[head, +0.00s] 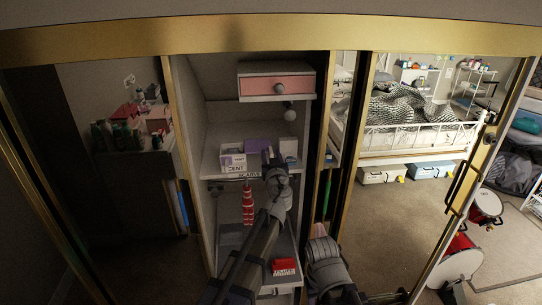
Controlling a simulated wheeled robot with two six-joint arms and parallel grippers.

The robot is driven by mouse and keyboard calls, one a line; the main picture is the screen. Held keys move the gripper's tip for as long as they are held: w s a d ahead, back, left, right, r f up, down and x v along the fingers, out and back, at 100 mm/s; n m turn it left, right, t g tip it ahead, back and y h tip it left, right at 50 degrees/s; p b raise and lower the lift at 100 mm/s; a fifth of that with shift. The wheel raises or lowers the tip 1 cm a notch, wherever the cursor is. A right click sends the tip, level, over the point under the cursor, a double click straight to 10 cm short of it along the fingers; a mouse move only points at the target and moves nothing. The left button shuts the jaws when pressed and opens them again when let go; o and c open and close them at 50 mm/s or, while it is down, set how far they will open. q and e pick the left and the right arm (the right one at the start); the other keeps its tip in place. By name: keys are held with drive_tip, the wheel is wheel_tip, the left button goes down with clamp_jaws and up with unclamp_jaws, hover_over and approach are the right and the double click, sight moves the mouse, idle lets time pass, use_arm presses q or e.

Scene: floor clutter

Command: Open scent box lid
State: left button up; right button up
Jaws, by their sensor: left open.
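A small white box with purple marks and dark lettering reading "CENT" (233,162) stands on the middle shelf of the narrow cabinet; it looks like the scent box. A purple panel (257,145) shows just right of and behind it; I cannot tell whether this is its lid. My left gripper (268,157) is open at the shelf, right of the lettered box and in front of the purple panel. It looks empty, and I cannot tell whether it touches anything. My right arm is folded low at the centre, and its gripper does not show.
A pink-fronted drawer (277,85) with a round knob overhangs the shelf (212,163). A red lettered box (285,267) lies lower. Gold-framed mirror doors flank the cabinet. Drums (461,262) and carpet lie right.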

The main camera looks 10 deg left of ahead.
use_arm(q)
drive_tip(key=v, duration=0.7)
drive_tip(key=shift+s, duration=0.35)
drive_tip(key=shift+d, duration=0.1)
drive_tip(key=s+a+f+g+y, duration=0.2)
drive_tip(key=s+a+f+g, duration=0.2)
drive_tip(key=s+f+g, duration=0.6)
drive_tip(key=s+d+f+m+g+h, duration=0.3)
drive_tip(key=s+f, duration=0.3)
drive_tip(key=s, duration=0.4)
drive_tip(key=s+d+f+m+g+h, duration=0.2)
drive_tip(key=s+d+f+m+g, duration=0.2)
drive_tip(key=s, duration=0.6)
drive_tip(key=shift+s+d+f+g+h, duration=0.4)
drive_tip(key=shift+d+f, duration=0.45)
drive_tip(key=shift+d, duration=0.4)
